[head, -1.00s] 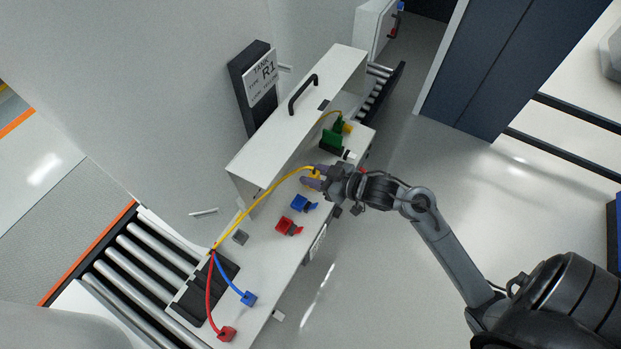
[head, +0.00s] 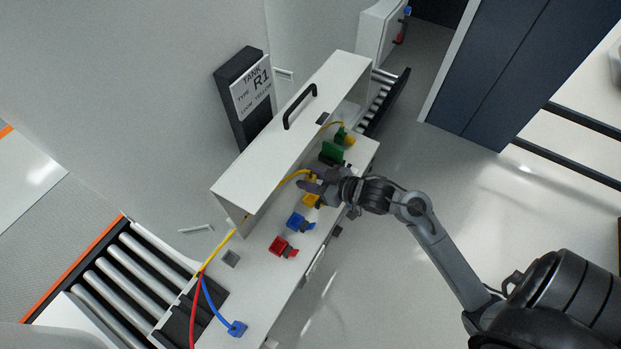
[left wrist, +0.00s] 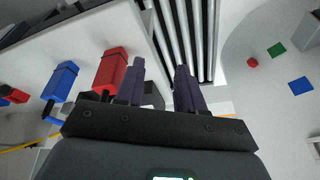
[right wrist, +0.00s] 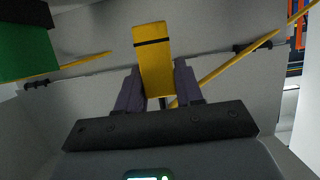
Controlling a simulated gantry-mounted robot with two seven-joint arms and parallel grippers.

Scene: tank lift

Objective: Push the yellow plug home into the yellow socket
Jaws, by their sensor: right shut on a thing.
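My right gripper (head: 312,188) is over the white bench, shut on the yellow plug. In the right wrist view the plug (right wrist: 153,62), a yellow block with a black band, stands between the fingertips (right wrist: 157,82). The yellow cable (head: 231,240) runs from the plug end down to the left. The yellow socket (head: 310,201) shows right beside the gripper in the head view, partly hidden by it. I cannot tell whether plug and socket touch. My left gripper (left wrist: 159,75) is open and empty in its wrist view, and out of the head view.
The blue socket (head: 298,222) and red socket (head: 281,246) sit along the bench. A green block (head: 331,154) is beyond the gripper. A white cover with a black handle (head: 300,106) overhangs the cable side. A loose blue plug (head: 238,328) lies near.

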